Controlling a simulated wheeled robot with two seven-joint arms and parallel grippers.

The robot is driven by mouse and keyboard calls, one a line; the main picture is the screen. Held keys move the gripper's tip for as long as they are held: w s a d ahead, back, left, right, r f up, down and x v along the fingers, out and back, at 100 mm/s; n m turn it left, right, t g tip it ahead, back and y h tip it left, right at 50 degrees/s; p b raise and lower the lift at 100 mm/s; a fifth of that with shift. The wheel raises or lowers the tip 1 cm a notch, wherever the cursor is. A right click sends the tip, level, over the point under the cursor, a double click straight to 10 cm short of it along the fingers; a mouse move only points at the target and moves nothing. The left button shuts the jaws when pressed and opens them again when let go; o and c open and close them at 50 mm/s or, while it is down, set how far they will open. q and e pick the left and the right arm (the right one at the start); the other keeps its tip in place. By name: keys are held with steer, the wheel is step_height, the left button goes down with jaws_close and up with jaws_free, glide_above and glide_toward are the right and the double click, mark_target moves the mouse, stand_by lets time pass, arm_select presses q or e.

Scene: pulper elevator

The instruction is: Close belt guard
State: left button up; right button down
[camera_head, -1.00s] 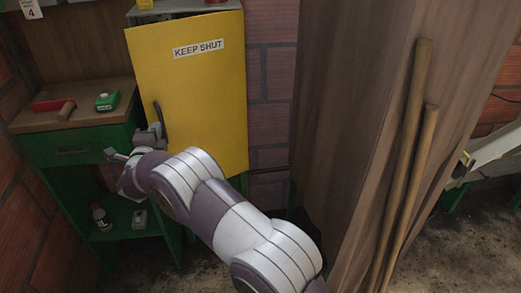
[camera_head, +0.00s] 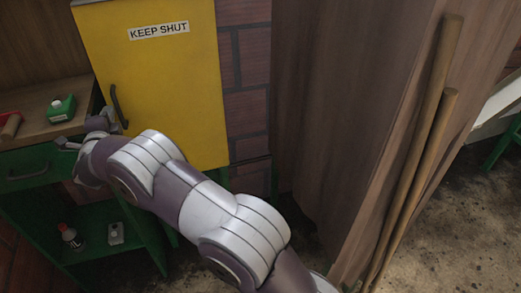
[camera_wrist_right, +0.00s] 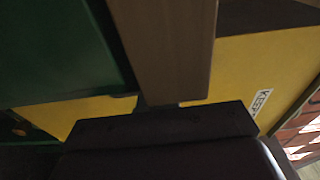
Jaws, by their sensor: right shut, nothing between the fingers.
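The belt guard is a yellow panel (camera_head: 165,85) labelled "KEEP SHUT", with a dark upright handle (camera_head: 117,106) near its left edge. I cannot tell whether it sits flush with what is behind it. My right gripper (camera_head: 108,123) is shut and empty, at the panel's lower left, close beside the handle's lower end. I cannot tell whether it touches the handle or panel. In the right wrist view the yellow panel (camera_wrist_right: 240,75) lies behind a brown wooden board, with part of its label showing at the right. My left gripper is not in view.
A green bench (camera_head: 40,165) with a wooden top stands left of the panel, holding a green box (camera_head: 61,108). A bottle (camera_head: 70,237) is on its lower shelf. A tall brown wooden panel (camera_head: 340,100) and two leaning poles (camera_head: 420,150) stand at the right.

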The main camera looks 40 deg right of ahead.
steer(key=v, duration=1.2)
steer(key=s+a+f+n+g+y, duration=0.4)
steer(key=a+f+n+y, duration=0.55)
steer(key=n, duration=0.45)
steer(key=s+d+f+n+g, duration=0.2)
steer(key=s+d+n+g, duration=0.4)
steer(key=s, duration=0.7)
steer(key=s+d+f+n+g, duration=0.3)
steer(key=s+d+n+g, duration=0.2)
steer(key=s+d, duration=0.5)
steer(key=s+d+r+p, duration=0.1)
steer(key=r+p, duration=1.1)
steer(key=r, duration=0.1)
steer(key=s+d+r+m+p, duration=0.1)
steer(key=s+r+p, duration=0.1)
steer(key=r+p, duration=1)
steer(key=shift+s+d+r+t, duration=0.15)
steer(key=shift+d+r+t, duration=0.05)
steer(key=shift+r+t, duration=0.25)
